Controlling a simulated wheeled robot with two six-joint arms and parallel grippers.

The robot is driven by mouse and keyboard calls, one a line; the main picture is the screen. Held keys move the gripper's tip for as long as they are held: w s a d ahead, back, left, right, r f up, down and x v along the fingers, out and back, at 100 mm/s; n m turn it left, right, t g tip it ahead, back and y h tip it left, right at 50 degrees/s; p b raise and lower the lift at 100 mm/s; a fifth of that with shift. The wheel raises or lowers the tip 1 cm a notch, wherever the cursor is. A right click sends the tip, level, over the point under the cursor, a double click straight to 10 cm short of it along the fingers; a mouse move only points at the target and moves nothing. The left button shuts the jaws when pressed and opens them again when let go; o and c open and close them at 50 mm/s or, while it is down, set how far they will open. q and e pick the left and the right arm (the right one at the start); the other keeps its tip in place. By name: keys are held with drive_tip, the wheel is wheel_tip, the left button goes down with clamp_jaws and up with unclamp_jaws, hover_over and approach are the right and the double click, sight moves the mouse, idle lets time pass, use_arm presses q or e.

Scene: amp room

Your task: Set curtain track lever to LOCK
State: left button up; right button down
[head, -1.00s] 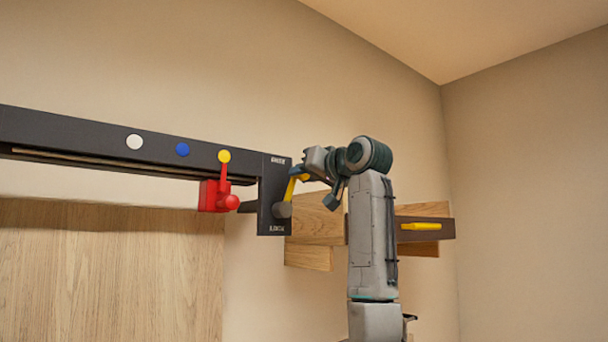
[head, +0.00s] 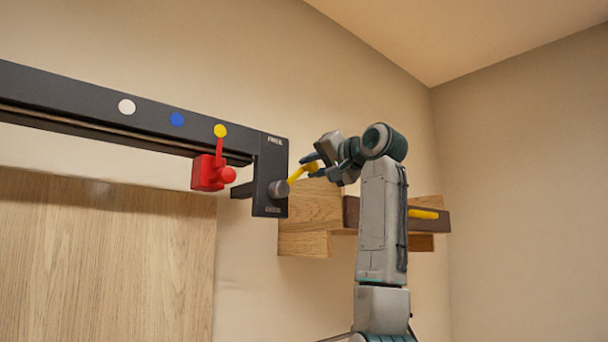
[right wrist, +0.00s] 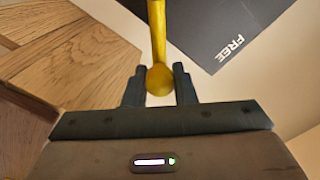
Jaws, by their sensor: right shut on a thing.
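The yellow lever (head: 301,173) rises to the right at a shallow tilt from a grey round pivot (head: 278,188) on the dark end plate (head: 270,160) of the curtain track. The plate reads FREE near its top; the lower label is too small to read now. My right gripper (head: 314,164) is shut on the lever's outer end. In the right wrist view the lever's ball end (right wrist: 160,79) sits between the two fingers, and FREE shows on the plate (right wrist: 215,30). My left gripper is out of view.
A red carriage with a knob (head: 208,173) hangs under the track (head: 80,100), left of the plate. White, blue and yellow dots mark the track. Wooden blocks (head: 308,208) and a brown bar with a yellow handle (head: 424,214) are on the wall behind my right arm.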

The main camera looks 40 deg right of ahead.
drive_tip(key=shift+w+d+f+m+b, duration=0.1)
drive_tip(key=shift+d+f+m+b, duration=0.25)
drive_tip(key=shift+f+m+b, duration=0.85)
drive_tip(key=shift+s+d+f+m+b, duration=0.1)
drive_tip(key=shift+d+f+m+b, duration=0.25)
drive_tip(key=shift+f+m+b, duration=0.85)
drive_tip(key=shift+w+d+f+m+b, duration=0.1)
drive_tip(key=shift+d+f+m+b, duration=0.4)
drive_tip(key=shift+m+b, duration=1.2)
drive_tip(key=shift+a+f, duration=0.15)
drive_tip(key=c, duration=1.2)
unclamp_jaws()
drive_tip(key=s+b, duration=0.1)
drive_tip(key=s, duration=0.2)
drive_tip(key=s+b, duration=0.2)
drive_tip(key=s, duration=0.2)
drive_tip(key=s+d+b, duration=0.1)
drive_tip(key=s, duration=0.2)
drive_tip(key=shift+s, duration=0.4)
